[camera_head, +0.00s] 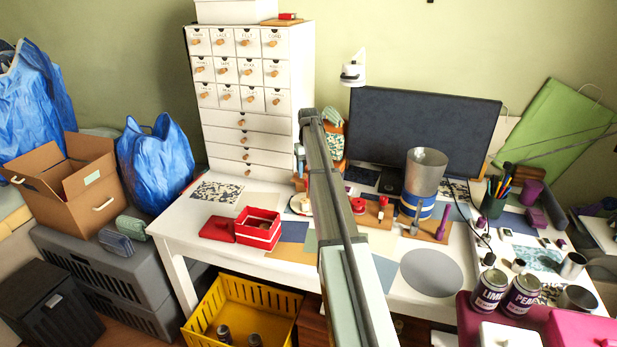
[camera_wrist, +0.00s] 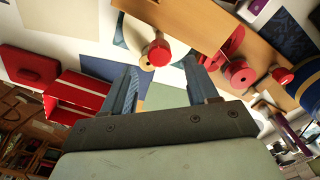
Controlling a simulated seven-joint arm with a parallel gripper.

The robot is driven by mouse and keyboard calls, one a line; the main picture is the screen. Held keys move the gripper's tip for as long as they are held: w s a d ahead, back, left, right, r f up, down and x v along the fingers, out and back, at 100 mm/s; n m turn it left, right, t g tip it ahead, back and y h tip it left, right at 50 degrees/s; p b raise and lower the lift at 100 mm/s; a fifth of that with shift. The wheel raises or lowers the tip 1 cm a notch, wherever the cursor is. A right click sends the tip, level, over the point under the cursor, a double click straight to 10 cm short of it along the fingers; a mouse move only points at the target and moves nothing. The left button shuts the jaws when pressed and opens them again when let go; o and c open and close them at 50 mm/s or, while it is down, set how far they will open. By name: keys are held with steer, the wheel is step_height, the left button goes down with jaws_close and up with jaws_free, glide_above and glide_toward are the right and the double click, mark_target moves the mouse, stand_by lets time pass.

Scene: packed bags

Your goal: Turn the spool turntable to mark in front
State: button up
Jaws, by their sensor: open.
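A pale round disc (camera_head: 298,205) sits on the white desk just left of my arm in the head view; I take it for the spool turntable. My arm hides part of it. In the wrist view part of a disc (camera_wrist: 121,30) shows beside a red knob-like spool (camera_wrist: 158,51) with a lighter end. I cannot make out a mark on it. My gripper (camera_wrist: 160,68) is open, its two blue fingers apart and nothing between them. The red spool appears beyond and between the fingertips, apart from them as far as I can tell. In the head view my arm hides the gripper.
A red open box (camera_head: 258,232) and a red lid (camera_head: 220,229) lie left of the disc. A wooden board (camera_wrist: 205,28) with red spools (camera_wrist: 238,72) is on the right. A drawer cabinet (camera_head: 240,105) stands behind. A grey round mat (camera_head: 432,272) lies bare, right of my arm.

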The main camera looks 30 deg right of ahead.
step_height(320, 180, up, 10)
stand_by(0.4)
stand_by(0.4)
